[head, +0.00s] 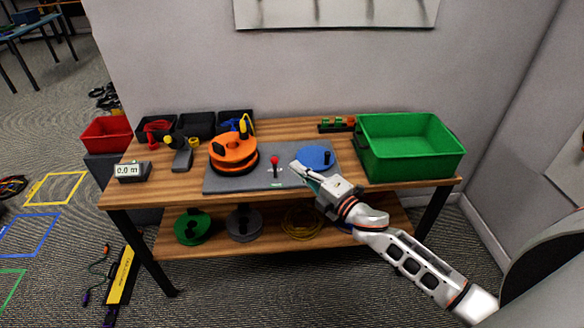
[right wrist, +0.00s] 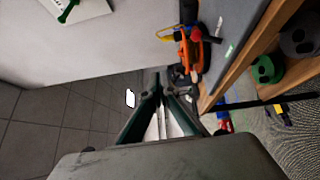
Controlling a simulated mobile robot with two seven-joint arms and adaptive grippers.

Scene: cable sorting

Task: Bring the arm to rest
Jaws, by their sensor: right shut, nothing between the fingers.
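My right arm (head: 405,255) reaches in from the lower right over the front of the wooden workbench (head: 290,125). Its right gripper (head: 297,168) is shut and empty, in front of the grey board between the red-knobbed lever (head: 275,162) and the blue disc (head: 316,155). In the right wrist view the closed fingertips (right wrist: 159,82) meet with nothing between them. Whether the gripper touches the board cannot be told. My left gripper is not in view.
An orange reel (head: 233,150) sits on the grey board (head: 225,185). A green bin (head: 410,150) stands at the bench's right end. Small black trays (head: 197,124) and a meter (head: 131,171) are at left. Reels (head: 192,228) lie on the lower shelf. Floor at right is clear.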

